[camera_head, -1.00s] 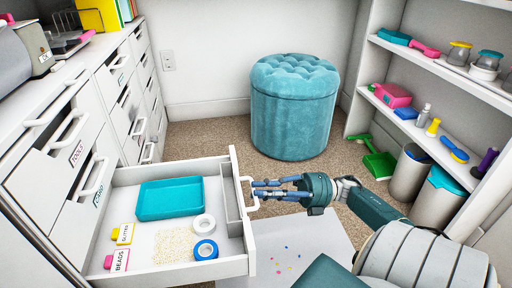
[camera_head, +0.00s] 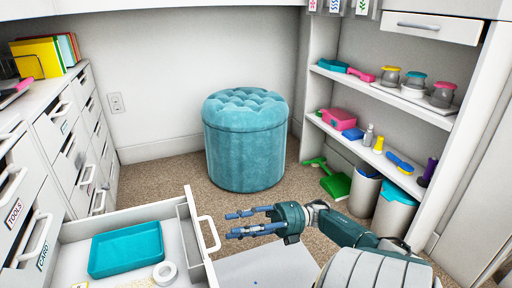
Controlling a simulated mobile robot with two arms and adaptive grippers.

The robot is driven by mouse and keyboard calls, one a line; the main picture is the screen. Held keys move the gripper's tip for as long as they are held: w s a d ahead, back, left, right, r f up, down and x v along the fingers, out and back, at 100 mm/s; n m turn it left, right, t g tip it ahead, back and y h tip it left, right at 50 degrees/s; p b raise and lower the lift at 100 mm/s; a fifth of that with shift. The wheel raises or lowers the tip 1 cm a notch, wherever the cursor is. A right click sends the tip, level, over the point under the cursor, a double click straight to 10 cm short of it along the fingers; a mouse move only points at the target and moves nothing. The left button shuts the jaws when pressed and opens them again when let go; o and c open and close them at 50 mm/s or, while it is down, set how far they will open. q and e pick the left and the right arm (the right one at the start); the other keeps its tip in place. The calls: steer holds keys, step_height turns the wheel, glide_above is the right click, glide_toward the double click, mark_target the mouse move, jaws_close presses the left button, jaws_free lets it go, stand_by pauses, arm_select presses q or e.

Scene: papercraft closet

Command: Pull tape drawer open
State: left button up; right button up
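A white drawer (camera_head: 195,243) stands pulled out at the lower left. Inside it are a teal tray (camera_head: 126,250) and a white tape roll (camera_head: 165,272), which the bottom picture edge partly cuts. The drawer's white handle (camera_head: 213,236) is on its front panel. My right gripper (camera_head: 229,224) is just right of the handle, its blue fingers spread and pointing left. There is a small gap between fingertips and handle, and nothing is between the fingers. My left gripper is not in view.
A teal tufted stool (camera_head: 246,150) stands on the carpet behind. Closed drawers (camera_head: 50,135) line the left. An open shelf (camera_head: 385,100) with small items stands right, with a green dustpan (camera_head: 335,184) and bins (camera_head: 393,212) below. Carpet between drawer and stool is clear.

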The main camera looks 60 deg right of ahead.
steer(key=v, duration=0.8)
stand_by(0.5)
